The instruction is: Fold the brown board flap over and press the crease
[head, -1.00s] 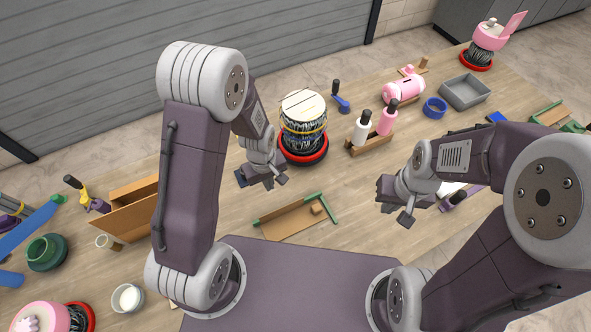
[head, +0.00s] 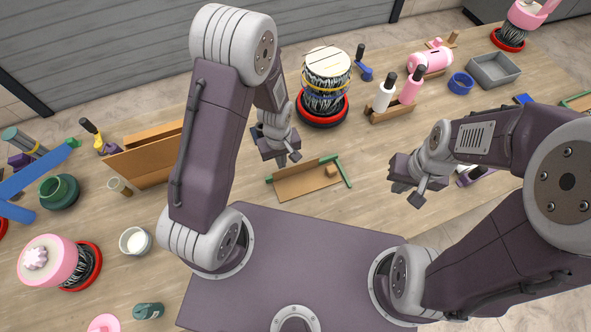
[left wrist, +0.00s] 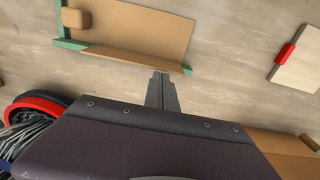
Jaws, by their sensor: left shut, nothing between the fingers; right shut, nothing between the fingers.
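A brown board (head: 305,185) with green edge strips lies flat on the table in front of my base. In the left wrist view, the board (left wrist: 140,25) shows a raised brown flap (left wrist: 118,57) along its near long edge, and the flap is not folded flat over the board. A small brown block (left wrist: 75,18) sits at one corner of the board. My left gripper (head: 288,160) is shut and empty, just above the board's far-left edge; its fingertips (left wrist: 163,78) appear beside the flap. My right gripper (head: 416,200) is shut and empty, off to the right.
A drum-like object on a red ring (head: 325,112) stands behind the board. A bottle rack (head: 390,113) stands to its right. A brown open box (head: 135,163) and a white cup (head: 135,240) are at left.

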